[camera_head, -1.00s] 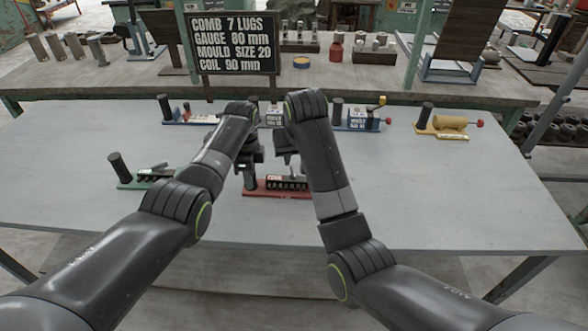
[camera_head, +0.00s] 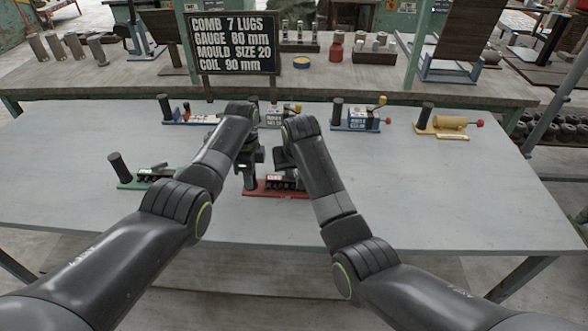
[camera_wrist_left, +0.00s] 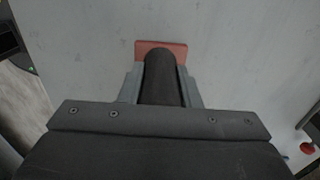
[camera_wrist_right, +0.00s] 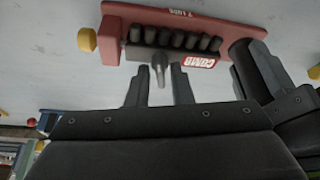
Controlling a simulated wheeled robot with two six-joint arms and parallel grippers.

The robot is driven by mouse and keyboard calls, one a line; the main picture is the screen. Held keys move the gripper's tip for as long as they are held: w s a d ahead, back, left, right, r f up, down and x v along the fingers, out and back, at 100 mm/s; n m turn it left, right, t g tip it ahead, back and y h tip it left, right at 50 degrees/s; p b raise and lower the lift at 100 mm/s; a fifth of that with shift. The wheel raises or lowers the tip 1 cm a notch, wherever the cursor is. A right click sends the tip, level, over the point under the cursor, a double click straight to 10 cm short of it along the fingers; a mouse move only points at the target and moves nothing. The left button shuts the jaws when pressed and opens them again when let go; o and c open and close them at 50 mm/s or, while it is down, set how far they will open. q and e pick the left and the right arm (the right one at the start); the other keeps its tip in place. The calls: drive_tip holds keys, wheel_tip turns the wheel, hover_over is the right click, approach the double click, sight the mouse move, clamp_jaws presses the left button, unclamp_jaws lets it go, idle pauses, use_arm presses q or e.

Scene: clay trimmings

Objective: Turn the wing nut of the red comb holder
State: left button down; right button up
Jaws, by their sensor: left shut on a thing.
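The red comb holder (camera_head: 262,193) lies on the table in front of me, with a red base and a row of black lugs. My left gripper (camera_wrist_left: 160,82) is shut on its upright black handle (camera_wrist_left: 163,70). The grey wing nut (camera_wrist_right: 159,68) sticks out beside the lugs. My right gripper (camera_wrist_right: 160,88) is open, with the nut at its fingertips, roughly between them. I cannot tell whether they touch. In the head view my right arm partly hides the holder.
A green holder (camera_head: 140,180) stands left of the red one. Blue (camera_head: 358,122) and yellow (camera_head: 448,124) holders stand farther back. The table's front and right are clear.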

clamp_jaws()
drive_tip(key=shift+n, duration=0.3)
drive_tip(key=n, duration=0.1)
drive_tip(key=n+y, duration=0.1)
drive_tip(key=shift+d+n, duration=0.2)
drive_tip(key=shift+n, duration=0.1)
drive_tip(key=n, duration=0.2)
drive_tip(key=n+g+y, duration=0.1)
drive_tip(key=n, duration=0.1)
drive_tip(key=shift+w+d+n+g+y, duration=0.2)
drive_tip(key=shift+n+g+y, duration=0.1)
drive_tip(key=n, duration=0.2)
drive_tip(key=n+g, duration=0.1)
drive_tip(key=n, duration=0.1)
drive_tip(key=shift+w+d+n+y, duration=0.1)
drive_tip(key=shift+w+n+y, duration=0.1)
drive_tip(key=shift+n+y, duration=0.15)
drive_tip(key=n+g, duration=0.1)
drive_tip(key=n, duration=0.1)
drive_tip(key=n+g, duration=0.1)
drive_tip(key=n, duration=0.1)
drive_tip(key=shift+w+n, duration=0.2)
drive_tip(key=shift+n, duration=0.05)
